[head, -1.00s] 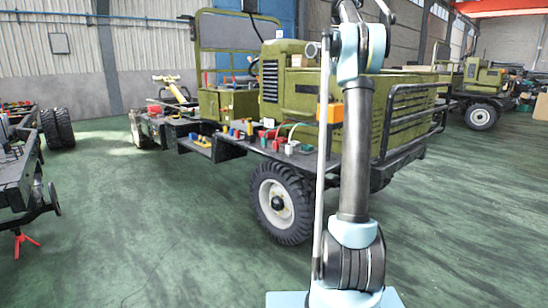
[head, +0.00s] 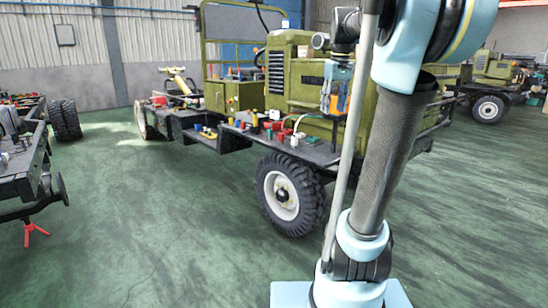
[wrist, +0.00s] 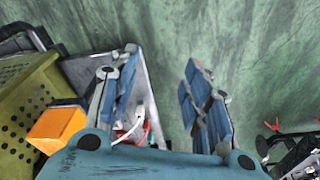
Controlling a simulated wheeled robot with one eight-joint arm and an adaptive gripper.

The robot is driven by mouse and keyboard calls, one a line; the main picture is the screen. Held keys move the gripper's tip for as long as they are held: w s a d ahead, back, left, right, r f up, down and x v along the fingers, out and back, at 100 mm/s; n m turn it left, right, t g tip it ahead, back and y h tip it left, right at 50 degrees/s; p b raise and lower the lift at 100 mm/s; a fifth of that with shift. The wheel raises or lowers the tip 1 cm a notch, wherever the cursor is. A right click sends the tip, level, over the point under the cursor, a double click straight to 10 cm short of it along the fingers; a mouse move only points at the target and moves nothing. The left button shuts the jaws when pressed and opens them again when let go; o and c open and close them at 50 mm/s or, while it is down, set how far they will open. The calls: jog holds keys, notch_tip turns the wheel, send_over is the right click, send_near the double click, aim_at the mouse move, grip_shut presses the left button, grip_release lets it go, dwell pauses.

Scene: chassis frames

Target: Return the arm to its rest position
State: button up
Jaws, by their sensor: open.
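My gripper (head: 334,112) hangs pointing down in front of the green truck's (head: 300,75) side, above its parts shelf, in the head view. In the wrist view its two blue fingers (wrist: 160,68) are spread apart with nothing between them. My arm's lower link leans to the right and its elbow fills the upper right of the head view, hiding the truck's front. An orange box (wrist: 57,125) on the truck lies left of the fingers in the wrist view.
The truck's side shelf (head: 320,152) holds several small coloured parts, below and left of my gripper. A front wheel (head: 284,195) stands under it. Another chassis (head: 22,170) stands at the left. The green floor (head: 170,235) between them is clear.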

jog(key=s+a+f+m, duration=0.1)
jog(key=s+f, duration=1.2)
jog(key=f, duration=0.3)
jog(key=s+a+f+m, duration=0.1)
jog(key=s+f+m, duration=0.1)
jog(key=s+f, duration=1)
notch_tip(320, 180, down, 4)
jog(key=shift+s+f+m, duration=0.2)
jog(key=shift+s+m, duration=0.1)
jog(key=shift+s, duration=0.05)
jog(key=shift+a, duration=0.1)
jog(key=shift+w+f, duration=0.2)
jog(key=shift+w, duration=0.25)
